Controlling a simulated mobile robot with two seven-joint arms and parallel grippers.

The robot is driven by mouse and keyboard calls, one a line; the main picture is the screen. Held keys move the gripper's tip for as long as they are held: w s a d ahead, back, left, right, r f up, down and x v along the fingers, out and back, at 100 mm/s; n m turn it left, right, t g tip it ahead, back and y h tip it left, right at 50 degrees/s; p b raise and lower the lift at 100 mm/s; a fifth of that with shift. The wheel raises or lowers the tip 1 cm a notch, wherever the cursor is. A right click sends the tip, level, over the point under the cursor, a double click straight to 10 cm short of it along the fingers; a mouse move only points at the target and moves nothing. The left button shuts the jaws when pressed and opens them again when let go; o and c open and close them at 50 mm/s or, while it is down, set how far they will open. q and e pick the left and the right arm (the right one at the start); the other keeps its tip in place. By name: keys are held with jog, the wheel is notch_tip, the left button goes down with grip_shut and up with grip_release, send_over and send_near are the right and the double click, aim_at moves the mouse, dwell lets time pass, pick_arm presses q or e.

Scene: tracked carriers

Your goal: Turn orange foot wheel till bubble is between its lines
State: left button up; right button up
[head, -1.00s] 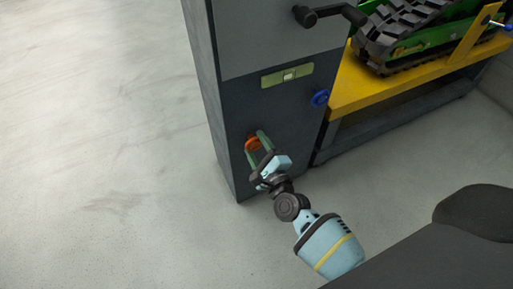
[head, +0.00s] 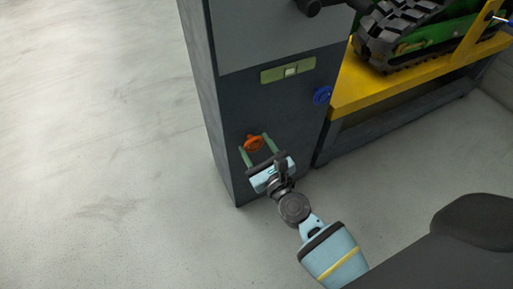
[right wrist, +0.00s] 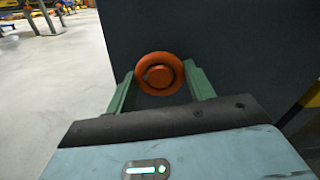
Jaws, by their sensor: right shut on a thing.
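The orange foot wheel (head: 254,143) sits low on the front of the dark grey cabinet. My right gripper (head: 256,145) has its two green fingers on either side of the wheel and is shut on it. In the right wrist view the orange wheel (right wrist: 160,74) lies between the green fingertips. The green level (head: 270,75) is on the cabinet front above the wheel. Its pale bubble (head: 291,71) shows near the middle of the level; the lines are too small to tell. My left gripper is not in view.
A blue wheel (head: 322,95) is on the cabinet front to the right. A dark handle (head: 309,7) sticks out at the top. A yellow platform (head: 385,91) with a green tracked carrier (head: 420,45) stands at the right. The floor at left is clear.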

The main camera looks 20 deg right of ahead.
jog(key=shift+m, duration=0.3)
jog(key=o, duration=1)
jog(key=shift+c, duration=0.2)
jog(key=shift+s, duration=0.1)
jog(key=s, duration=0.7)
jog(key=shift+s+d, duration=0.15)
jog(key=shift+s, duration=0.2)
